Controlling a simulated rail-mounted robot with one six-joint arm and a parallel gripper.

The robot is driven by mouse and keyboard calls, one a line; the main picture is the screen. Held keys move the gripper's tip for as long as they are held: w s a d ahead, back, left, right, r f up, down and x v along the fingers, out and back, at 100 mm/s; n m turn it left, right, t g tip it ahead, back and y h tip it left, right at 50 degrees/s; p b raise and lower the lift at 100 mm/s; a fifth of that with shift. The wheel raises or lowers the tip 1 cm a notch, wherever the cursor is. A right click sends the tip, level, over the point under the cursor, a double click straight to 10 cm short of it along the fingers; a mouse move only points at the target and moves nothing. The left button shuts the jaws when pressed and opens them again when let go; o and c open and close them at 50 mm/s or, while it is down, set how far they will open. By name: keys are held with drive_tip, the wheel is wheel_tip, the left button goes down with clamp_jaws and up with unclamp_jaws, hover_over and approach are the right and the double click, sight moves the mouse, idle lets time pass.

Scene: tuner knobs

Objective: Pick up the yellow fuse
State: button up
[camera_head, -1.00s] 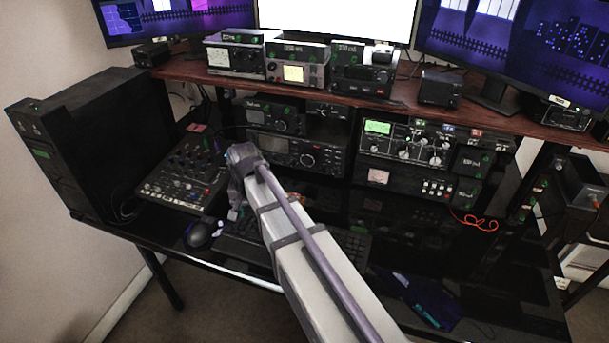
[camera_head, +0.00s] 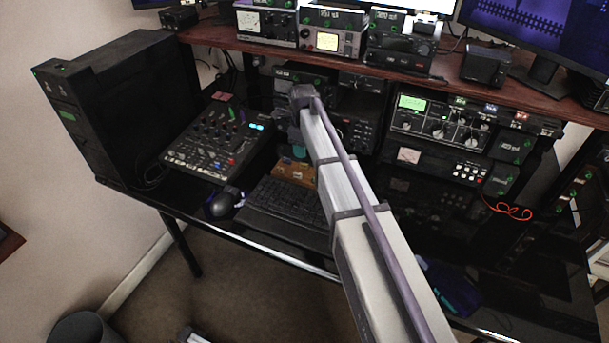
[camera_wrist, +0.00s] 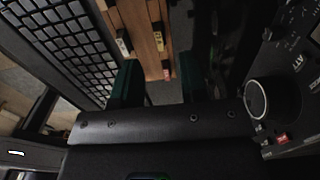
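In the wrist view a small yellow fuse (camera_wrist: 158,40) stands in a slot of a brown wooden block (camera_wrist: 144,14). A whitish fuse (camera_wrist: 123,43) is on its left and a red fuse (camera_wrist: 167,70) is nearer my gripper. My gripper (camera_wrist: 164,68) is open, with its two dark green fingers apart and nothing between them that I can see held. The yellow fuse lies beyond the fingertips. In the head view the wooden block (camera_head: 292,171) shows behind the keyboard, partly hidden by my arm. The fuses are too small to tell there.
A keyboard (camera_head: 286,203) lies in front of the block, with a mouse (camera_head: 224,201) and a mixer (camera_head: 215,145) to the left. Radio equipment (camera_head: 437,121) stands behind. In the wrist view a panel with a large knob (camera_wrist: 272,101) is close on the right.

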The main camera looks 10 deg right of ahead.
sight(302, 163)
wheel_tip(302, 163, down, 6)
drive_tip(key=b, duration=0.5)
drive_tip(key=shift+a+f, duration=0.15)
drive_tip(key=shift+r, duration=0.25)
clamp_jaws()
